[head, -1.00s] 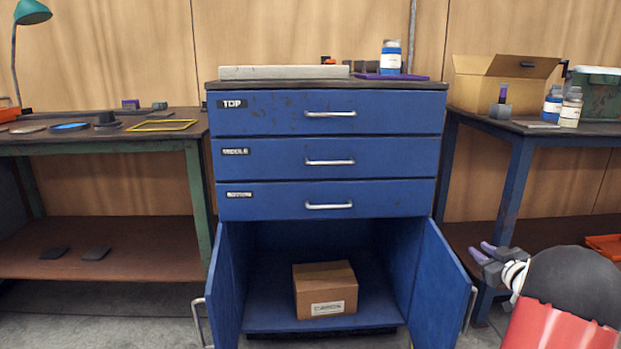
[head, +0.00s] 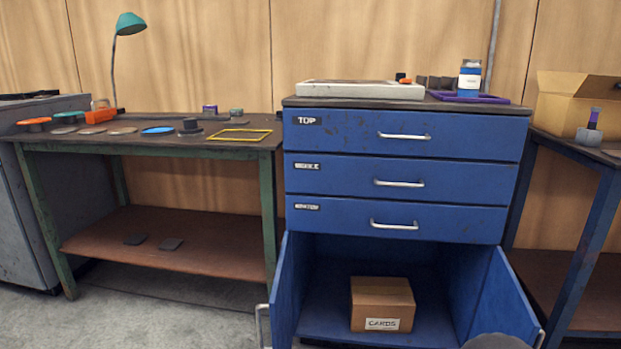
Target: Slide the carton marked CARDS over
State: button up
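The brown carton marked CARDS (head: 382,298) sits on the floor of the open lower compartment of the blue cabinet (head: 403,170). Its white label faces me, low on the front. Both cabinet doors stand open, the left door (head: 290,285) and the right door (head: 507,300) swung out to either side. My gripper is outside the view now. Only a dark rounded piece, seemingly part of my arm, shows at the bottom edge in front of the right door.
Three shut drawers sit above the compartment. A green-legged workbench (head: 150,140) stands left, with a lamp (head: 128,25) and several flat items. A blue-legged bench (head: 590,160) on the right bears an open cardboard box (head: 575,105). Concrete floor (head: 170,310) is clear at the front left.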

aim_at(378, 305)
jog(key=i+l+u, duration=0.25)
jog(key=l, duration=0.65)
jog(key=i+l+u, duration=0.2)
jog(key=l, duration=0.75)
jog(key=l+u, duration=0.25)
jog(key=l, duration=0.7)
jog(key=k, duration=0.05)
